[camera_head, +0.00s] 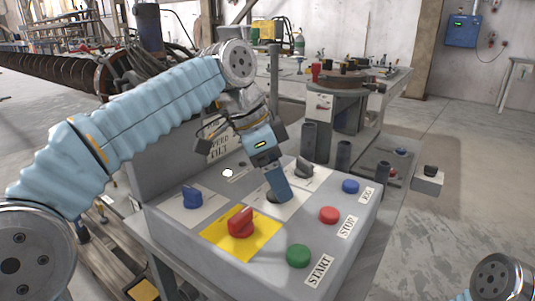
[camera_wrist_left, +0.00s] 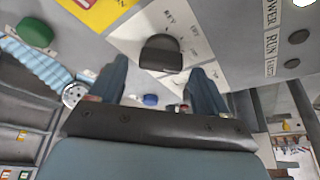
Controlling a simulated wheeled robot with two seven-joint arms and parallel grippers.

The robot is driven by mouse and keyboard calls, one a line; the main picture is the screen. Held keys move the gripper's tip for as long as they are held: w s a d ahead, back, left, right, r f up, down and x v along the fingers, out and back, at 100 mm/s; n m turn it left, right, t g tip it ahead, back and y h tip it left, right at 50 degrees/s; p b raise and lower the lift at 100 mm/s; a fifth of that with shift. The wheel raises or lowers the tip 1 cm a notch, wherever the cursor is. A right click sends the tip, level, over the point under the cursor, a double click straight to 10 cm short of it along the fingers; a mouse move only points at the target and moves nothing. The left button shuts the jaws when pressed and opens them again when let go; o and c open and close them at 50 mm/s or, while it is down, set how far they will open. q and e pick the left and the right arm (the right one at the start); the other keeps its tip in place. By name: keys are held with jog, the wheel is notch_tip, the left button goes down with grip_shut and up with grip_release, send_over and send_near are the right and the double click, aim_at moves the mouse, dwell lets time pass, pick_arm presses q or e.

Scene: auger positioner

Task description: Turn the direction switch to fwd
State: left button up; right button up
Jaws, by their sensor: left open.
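The direction switch is a dark knob (camera_wrist_left: 161,53) on a white plate with small lettering that includes REV; its exact pointing is hard to read. In the head view the knob (camera_head: 271,196) is mostly hidden behind my left gripper. My left gripper (camera_head: 278,196) points down at the panel with its jaws open. In the left wrist view its two fingers (camera_wrist_left: 158,80) lie to either side of the knob, close to it, with gaps visible. I cannot tell how deep they reach around it. My right gripper is out of view.
The grey panel (camera_head: 222,262) also carries a blue knob (camera_head: 192,197), a red knob (camera_head: 240,221) on yellow, another dark knob (camera_head: 305,167), and green (camera_head: 299,255), red (camera_head: 329,214) and blue (camera_head: 350,187) buttons. Dark posts (camera_head: 309,142) stand behind the panel.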

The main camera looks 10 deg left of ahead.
pick_arm(q)
jog(key=v, duration=1.1)
